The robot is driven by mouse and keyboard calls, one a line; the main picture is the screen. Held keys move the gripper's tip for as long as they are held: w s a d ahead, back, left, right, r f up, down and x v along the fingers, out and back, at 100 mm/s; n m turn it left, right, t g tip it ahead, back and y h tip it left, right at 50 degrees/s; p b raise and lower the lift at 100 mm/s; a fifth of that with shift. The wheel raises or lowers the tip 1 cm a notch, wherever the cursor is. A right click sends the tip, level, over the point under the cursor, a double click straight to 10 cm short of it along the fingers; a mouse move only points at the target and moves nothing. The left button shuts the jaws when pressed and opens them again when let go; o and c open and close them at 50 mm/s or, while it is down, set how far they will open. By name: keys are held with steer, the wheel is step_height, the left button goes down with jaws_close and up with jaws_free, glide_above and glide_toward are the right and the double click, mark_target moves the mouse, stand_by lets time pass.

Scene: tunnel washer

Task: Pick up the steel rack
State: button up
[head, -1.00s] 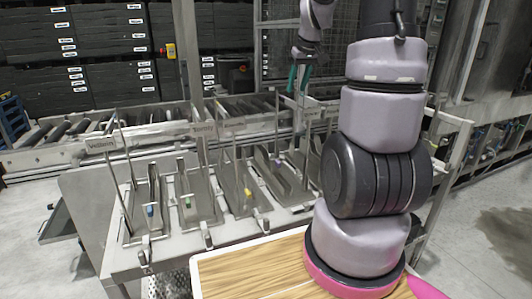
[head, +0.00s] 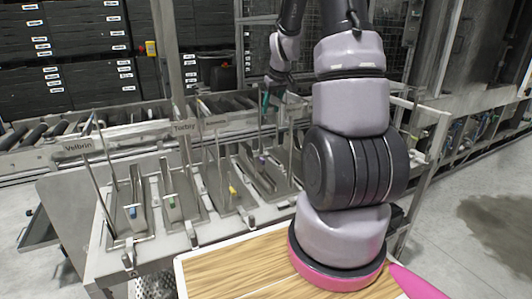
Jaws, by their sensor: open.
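Several steel racks stand in a row on a steel bench (head: 75,195). Each is a sloped grey holder with tall thin uprights, and small coloured tabs show on some. Which one is the task's rack I cannot tell. My gripper (head: 268,98), with teal fingers, is open and points down above the back of the bench, apart from the racks. My arm hides the bench's right end.
A roller conveyor (head: 60,132) runs behind the bench, with dark labelled crates (head: 80,75) stacked beyond. A grey post (head: 168,60) rises behind the bench. A wood-topped surface (head: 225,265) lies in front. Grey floor is open at the right.

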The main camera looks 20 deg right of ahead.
jaws_close()
steer(key=shift+r, duration=0.15)
stand_by(1.2)
